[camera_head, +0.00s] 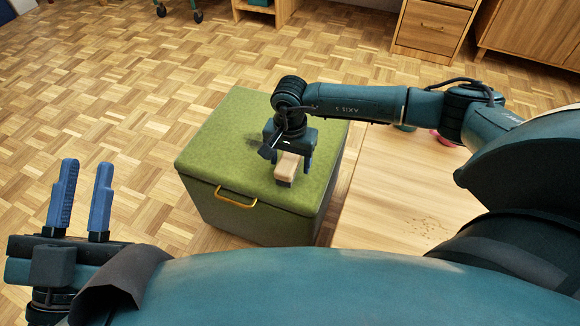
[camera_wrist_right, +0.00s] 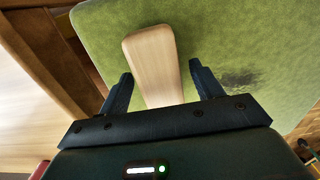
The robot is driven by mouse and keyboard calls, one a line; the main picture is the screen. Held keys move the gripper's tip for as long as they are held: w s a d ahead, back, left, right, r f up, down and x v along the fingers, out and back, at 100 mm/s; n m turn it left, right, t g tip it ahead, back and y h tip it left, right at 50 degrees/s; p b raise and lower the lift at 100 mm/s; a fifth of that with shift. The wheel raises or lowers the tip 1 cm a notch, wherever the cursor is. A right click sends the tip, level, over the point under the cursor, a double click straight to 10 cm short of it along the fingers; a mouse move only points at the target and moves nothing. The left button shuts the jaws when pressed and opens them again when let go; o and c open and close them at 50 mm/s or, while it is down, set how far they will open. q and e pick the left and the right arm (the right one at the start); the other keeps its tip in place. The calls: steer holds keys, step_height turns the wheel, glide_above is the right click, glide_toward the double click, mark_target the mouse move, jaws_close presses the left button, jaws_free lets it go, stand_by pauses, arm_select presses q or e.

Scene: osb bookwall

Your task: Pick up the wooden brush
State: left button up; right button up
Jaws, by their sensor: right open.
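The wooden brush (camera_head: 288,167) lies on top of the green padded box (camera_head: 215,150). Its pale wooden back shows in the right wrist view (camera_wrist_right: 154,62), and its near end is hidden behind my gripper's body. My right gripper (camera_head: 292,163) is over the brush, pointing down. In the wrist view its two fingers (camera_wrist_right: 160,82) stand apart on either side of the brush, with a visible gap on each side. My left gripper (camera_head: 82,195) is at the lower left, fingers up and apart, empty, away from the box.
A yellow handle (camera_head: 236,198) is on the box's front. A light wooden table (camera_head: 400,190) stands right of the box, with a pink item (camera_head: 441,138) near my right arm. Wooden cabinets (camera_head: 434,27) stand at the back. Parquet floor (camera_head: 110,110) is open to the left.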

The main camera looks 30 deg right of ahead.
mark_target(290, 157)
steer(key=shift+f, duration=0.45)
arm_select(q)
steer(key=shift+r+m, duration=0.3)
arm_select(e)
steer(key=c, duration=1.1)
steer(key=shift+r, duration=0.1)
steer(key=shift+c, duration=0.2)
